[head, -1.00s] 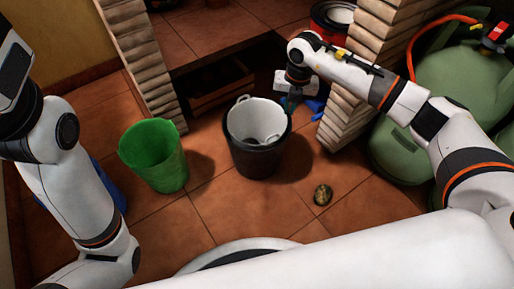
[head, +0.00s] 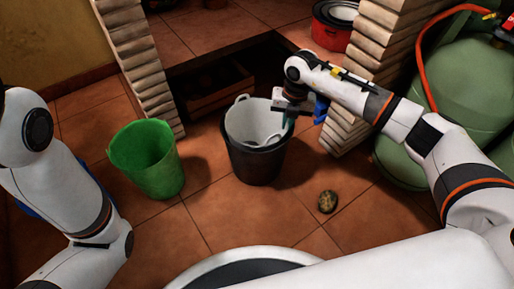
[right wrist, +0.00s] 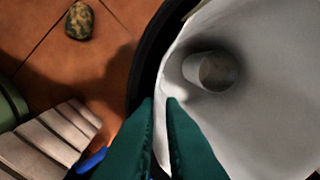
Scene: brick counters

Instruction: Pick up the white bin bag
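The white bin bag (head: 257,119) lines the black bin (head: 259,165) in the middle of the floor, with a loop standing up at its back left. In the right wrist view the bag (right wrist: 265,75) fills the right half, with a round hollow inside. My right gripper (head: 289,121) is at the bin's right rim, pointing down. In the right wrist view its two green fingers (right wrist: 160,100) stand a narrow gap apart, with the bag's edge between them. I see no firm squeeze. My left arm (head: 60,185) is at the left; its gripper is out of view.
A green bucket (head: 147,160) stands left of the bin. A mottled roundish object (head: 327,201) lies on the floor front right. A brick pillar (head: 345,130) and green tanks (head: 465,100) stand right. A wooden crate (head: 222,92) sits behind the bin.

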